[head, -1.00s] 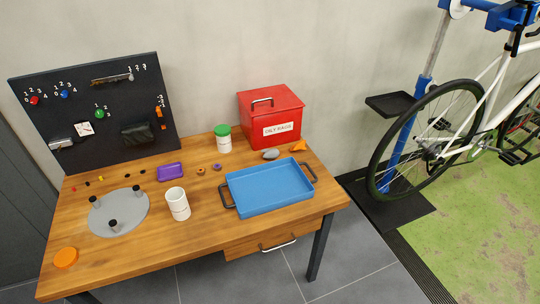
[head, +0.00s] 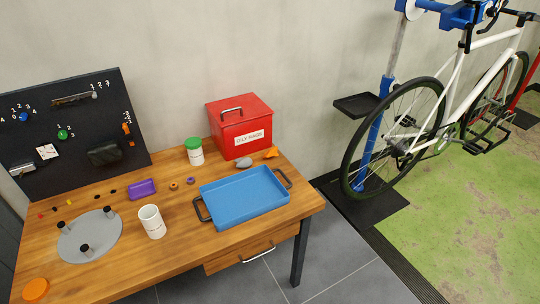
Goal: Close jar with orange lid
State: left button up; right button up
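The orange lid (head: 36,289) lies flat near the front left corner of the wooden table, in the head view. A white open-topped jar (head: 152,222) stands upright near the table's front middle, apart from the lid. Another white jar (head: 196,156) with a green lid (head: 193,143) on it stands at the back, beside the red box. Neither of my grippers shows in the view.
The wooden table (head: 180,255) also holds a grey round plate with short posts (head: 92,235), a purple block (head: 142,189), a blue tray (head: 245,198) and a red box (head: 240,127). A bicycle on a stand (head: 395,140) is at the right.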

aim_at(150, 216)
jog(key=l+u, duration=0.1)
jog(key=u, duration=1.75)
jog(key=j+z, duration=0.2)
jog(key=z, duration=0.5)
jog(key=i+j+z, duration=0.2)
jog(key=j+z, duration=0.3)
jog(key=j, duration=0.6)
jog(key=j+z, duration=0.45)
jog(key=j, duration=1.9)
